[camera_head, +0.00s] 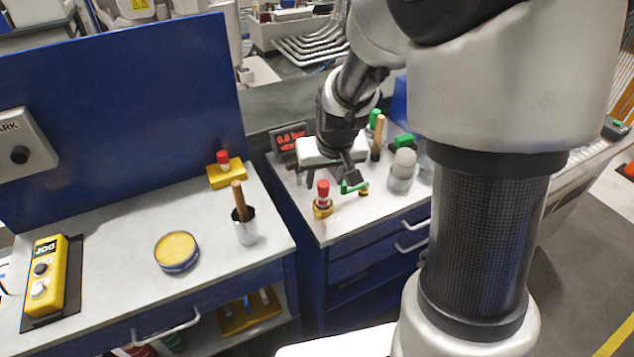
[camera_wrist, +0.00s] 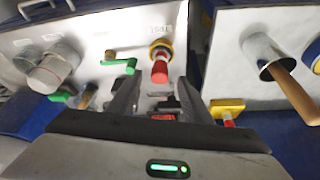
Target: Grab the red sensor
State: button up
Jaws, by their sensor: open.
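A red-topped sensor (camera_head: 323,190) stands upright in a yellow ring base near the front left of the right-hand bench. It also shows in the wrist view (camera_wrist: 160,68), ahead of and between my fingers. A second red-topped piece (camera_head: 223,159) sits on a yellow block at the back of the left bench; its yellow block (camera_wrist: 227,107) and red tip show in the wrist view. My gripper (camera_head: 352,180) is over the right-hand bench, just right of the first red sensor. In the wrist view my gripper (camera_wrist: 160,100) is open, with nothing between its fingers.
A green-handled valve (camera_head: 353,187) lies close right of the sensor. White-topped cylinders (camera_head: 402,165) and a wooden-handled tool (camera_head: 378,138) stand farther right. A small red display (camera_head: 290,139) is behind. A cup with a wooden handle (camera_head: 245,226) and a yellow tin (camera_head: 177,249) occupy the left bench.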

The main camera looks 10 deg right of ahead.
aim_at(324, 183)
jog(key=x, duration=0.4)
grip_shut()
